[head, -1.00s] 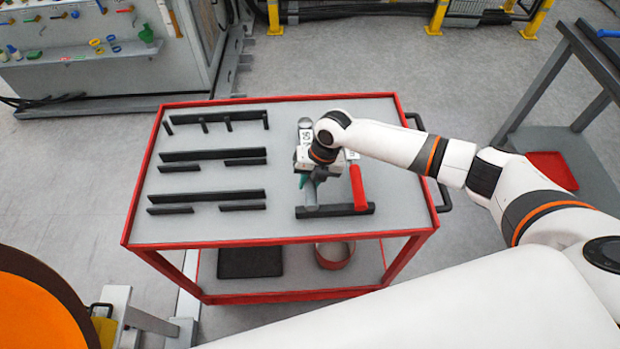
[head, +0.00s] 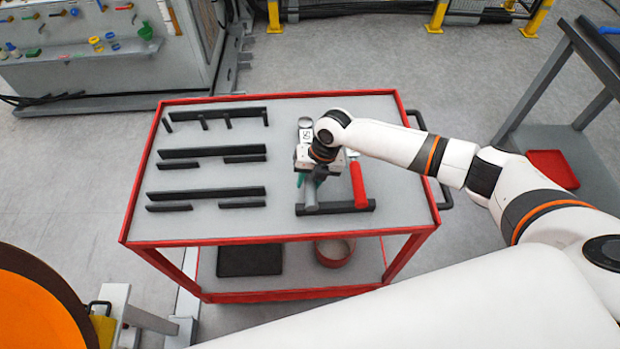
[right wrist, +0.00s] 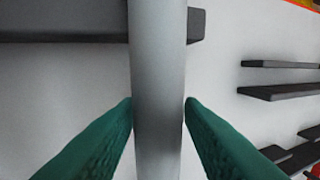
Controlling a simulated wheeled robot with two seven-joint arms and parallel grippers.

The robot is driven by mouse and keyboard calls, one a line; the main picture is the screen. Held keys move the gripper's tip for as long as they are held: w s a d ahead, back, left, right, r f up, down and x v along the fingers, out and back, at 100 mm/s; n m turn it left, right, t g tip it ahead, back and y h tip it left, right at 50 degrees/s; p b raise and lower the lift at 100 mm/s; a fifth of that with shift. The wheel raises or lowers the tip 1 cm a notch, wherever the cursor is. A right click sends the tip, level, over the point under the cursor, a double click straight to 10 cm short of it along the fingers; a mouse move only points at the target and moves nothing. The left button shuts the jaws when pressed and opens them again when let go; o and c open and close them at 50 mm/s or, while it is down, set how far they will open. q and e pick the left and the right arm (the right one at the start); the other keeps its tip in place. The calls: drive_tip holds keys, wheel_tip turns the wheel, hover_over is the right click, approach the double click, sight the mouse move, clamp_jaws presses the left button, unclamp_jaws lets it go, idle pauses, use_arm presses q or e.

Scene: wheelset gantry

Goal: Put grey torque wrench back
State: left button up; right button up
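The grey torque wrench (head: 311,199) lies near the right side of the red-framed cart top, its handle end at a black bar holder (head: 335,208). My right gripper (head: 313,180) is over it from above. In the right wrist view its green fingers (right wrist: 159,112) stand on both sides of the grey shaft (right wrist: 158,60), with the tips against its edges. Whether the wrench rests fully on the holder is hard to tell. A red-handled wrench (head: 359,186) lies just to the right on the same holder. My left gripper is out of view.
The cart (head: 285,240) has several black bar holders (head: 212,153) on its left half, all empty. Its lower shelf holds a black tray (head: 250,260) and a round red container (head: 335,252). A grey workbench (head: 560,140) stands at the right.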

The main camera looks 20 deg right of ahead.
drive_tip(key=shift+o, duration=1.4)
